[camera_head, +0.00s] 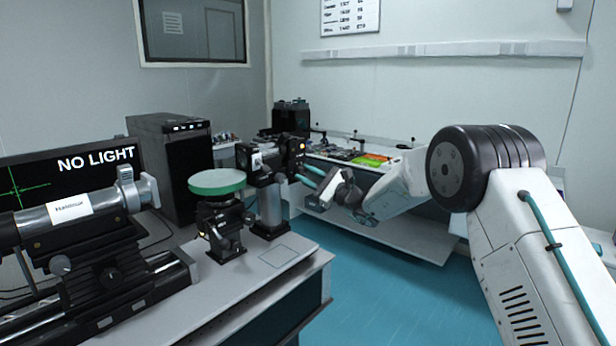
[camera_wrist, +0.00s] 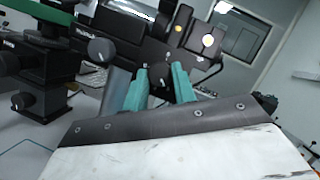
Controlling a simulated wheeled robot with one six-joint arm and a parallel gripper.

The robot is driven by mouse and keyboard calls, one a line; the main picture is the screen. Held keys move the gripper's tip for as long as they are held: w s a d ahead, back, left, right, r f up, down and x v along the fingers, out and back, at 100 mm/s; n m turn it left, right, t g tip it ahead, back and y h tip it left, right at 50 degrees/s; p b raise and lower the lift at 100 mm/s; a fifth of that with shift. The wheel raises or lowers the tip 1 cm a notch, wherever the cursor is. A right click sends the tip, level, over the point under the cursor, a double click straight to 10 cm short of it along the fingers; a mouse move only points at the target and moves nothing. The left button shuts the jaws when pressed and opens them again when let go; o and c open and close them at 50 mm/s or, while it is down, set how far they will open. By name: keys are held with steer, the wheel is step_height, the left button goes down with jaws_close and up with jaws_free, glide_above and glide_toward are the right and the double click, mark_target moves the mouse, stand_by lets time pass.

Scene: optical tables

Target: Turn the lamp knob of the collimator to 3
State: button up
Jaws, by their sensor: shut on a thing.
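The collimator (camera_head: 265,163) is a black body on a grey post at the far end of the near bench. It also fills the upper middle of the wrist view (camera_wrist: 135,45). A small yellow light (camera_wrist: 208,40) glows on its end. My gripper (camera_head: 304,175) is at its right side. In the wrist view my teal fingers (camera_wrist: 164,82) stand on either side of a dark knob (camera_wrist: 161,73), shut on it. The knob is partly hidden, and I cannot read its setting. A monitor (camera_head: 75,175) shows "NO LIGHT" and a green crosshair.
A large grey and black telescope (camera_head: 85,225) lies at the front left. A black computer case (camera_head: 175,160) stands behind. Blue floor (camera_head: 375,270) is open between the benches.

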steer(key=o, duration=1)
steer(key=shift+f, duration=0.1)
steer(key=shift+d, duration=0.1)
steer(key=v, duration=0.7)
steer(key=shift+s+d, duration=0.2)
steer(key=shift+d, duration=0.1)
steer(key=shift+f, duration=0.1)
steer(key=s+a+f+n+g+h, duration=0.1)
steer(key=s+a+f+n+g, duration=0.15)
steer(key=s+f, duration=0.2)
steer(key=s+d+n+g+h, duration=0.3)
steer(key=s+n+g+h, duration=0.4)
steer(key=s, duration=0.9)
steer(key=s+d+r+n+h, duration=0.1)
steer(key=s+d+h, duration=0.3)
steer(key=s+d, duration=0.4)
steer(key=s+d+r+n+t+h, duration=0.1)
steer(key=s+d+r+n+h, duration=0.1)
steer(key=s+d, duration=0.6)
steer(key=s+d+r+n+h, duration=0.2)
steer(key=s+d+h, duration=0.3)
steer(key=s, duration=1.4)
steer(key=d+n, duration=0.1)
steer(key=d, duration=0.2)
steer(key=shift+d+t+h, duration=0.15)
steer(key=shift+t+h, duration=0.2)
steer(key=shift+h, duration=0.05)
